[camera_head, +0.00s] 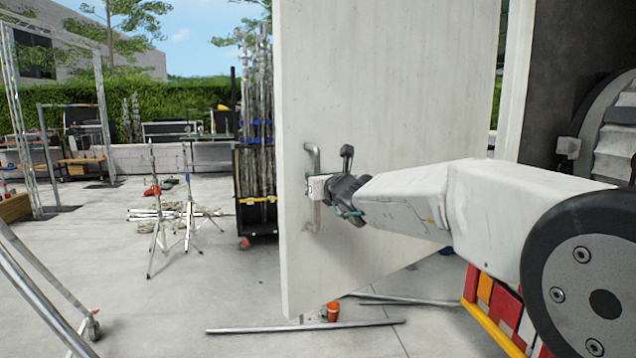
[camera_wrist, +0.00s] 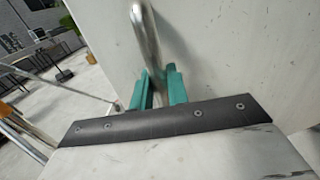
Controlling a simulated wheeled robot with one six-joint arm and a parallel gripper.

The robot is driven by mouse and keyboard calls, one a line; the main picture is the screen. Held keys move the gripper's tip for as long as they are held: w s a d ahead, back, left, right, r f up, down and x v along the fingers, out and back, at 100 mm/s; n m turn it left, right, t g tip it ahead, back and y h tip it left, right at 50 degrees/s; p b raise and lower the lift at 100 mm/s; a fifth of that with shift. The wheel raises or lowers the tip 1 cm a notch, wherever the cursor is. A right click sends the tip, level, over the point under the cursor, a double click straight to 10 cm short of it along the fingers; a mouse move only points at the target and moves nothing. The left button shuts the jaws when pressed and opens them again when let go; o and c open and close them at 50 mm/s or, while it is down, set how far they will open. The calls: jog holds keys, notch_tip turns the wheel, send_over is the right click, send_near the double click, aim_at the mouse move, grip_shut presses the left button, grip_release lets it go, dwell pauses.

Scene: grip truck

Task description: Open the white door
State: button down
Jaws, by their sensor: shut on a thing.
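The white door (camera_head: 390,110) stands swung out, with the frame and a dark interior to its right in the head view. It also fills the upper right of the wrist view (camera_wrist: 240,55). A metal bar handle (camera_head: 312,160) is fixed upright near the door's left edge. My gripper (camera_head: 318,188) is at the middle of the handle. In the wrist view the green fingers (camera_wrist: 160,88) are shut around the handle bar (camera_wrist: 147,40). The handle's lower part is hidden there by the gripper body.
A black cart (camera_head: 256,190) with upright poles stands left of the door. Tripod stands (camera_head: 188,200) are farther left. Metal pipes (camera_head: 300,327) and an orange cup-like object (camera_head: 333,311) lie near the door's bottom. Open paved floor lies at the left middle.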

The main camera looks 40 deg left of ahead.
jog(key=shift+s+a, duration=0.1)
jog(key=shift+a, duration=0.1)
jog(key=c, duration=1.5)
grip_release()
jog(key=shift+o, duration=0.2)
jog(key=shift+d, duration=0.1)
jog(key=v, duration=0.7)
jog(key=shift+d, duration=0.35)
